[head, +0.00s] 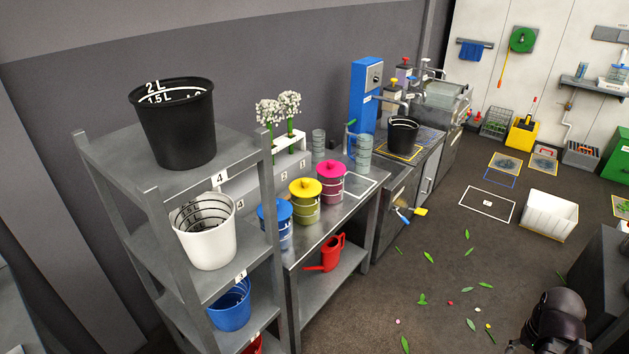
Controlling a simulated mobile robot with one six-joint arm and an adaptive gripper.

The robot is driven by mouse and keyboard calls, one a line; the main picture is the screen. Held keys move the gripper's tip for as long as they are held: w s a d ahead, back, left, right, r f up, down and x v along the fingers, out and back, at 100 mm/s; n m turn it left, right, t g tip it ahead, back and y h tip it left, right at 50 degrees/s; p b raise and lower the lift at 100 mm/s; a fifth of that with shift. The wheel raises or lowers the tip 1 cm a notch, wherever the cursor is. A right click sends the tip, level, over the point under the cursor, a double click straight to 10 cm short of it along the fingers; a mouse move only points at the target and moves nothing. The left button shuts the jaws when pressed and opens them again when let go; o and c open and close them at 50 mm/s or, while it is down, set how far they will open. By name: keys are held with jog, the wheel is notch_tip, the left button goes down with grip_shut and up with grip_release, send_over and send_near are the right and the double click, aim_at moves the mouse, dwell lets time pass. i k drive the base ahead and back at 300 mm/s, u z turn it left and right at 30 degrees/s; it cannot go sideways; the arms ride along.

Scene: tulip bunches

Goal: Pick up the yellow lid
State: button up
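The yellow lid (305,187) has a small knob on top. It sits on a yellowish see-through canister (306,210) on the steel bench, in the middle of a row of three. A blue-lidded canister (275,222) stands to its left, nearer to me. A pink-lidded canister (330,183) stands to its right, farther back. A dark rounded part of my arm shows at the bottom right, far from the lid across the floor. My gripper's fingers cannot be made out.
A grey shelf rack (190,190) with black, white and blue buckets stands left of the bench (315,243). White flowers (289,105) and clear beakers (363,150) stand behind the canisters. Leaves and petals litter the floor. A white crate (549,215) stands at right.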

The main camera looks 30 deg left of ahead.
aim_at(301, 187)
jog(key=i, duration=0.9)
jog(key=z, duration=0.15)
jog(key=k, duration=0.15)
jog(key=u, duration=2.85)
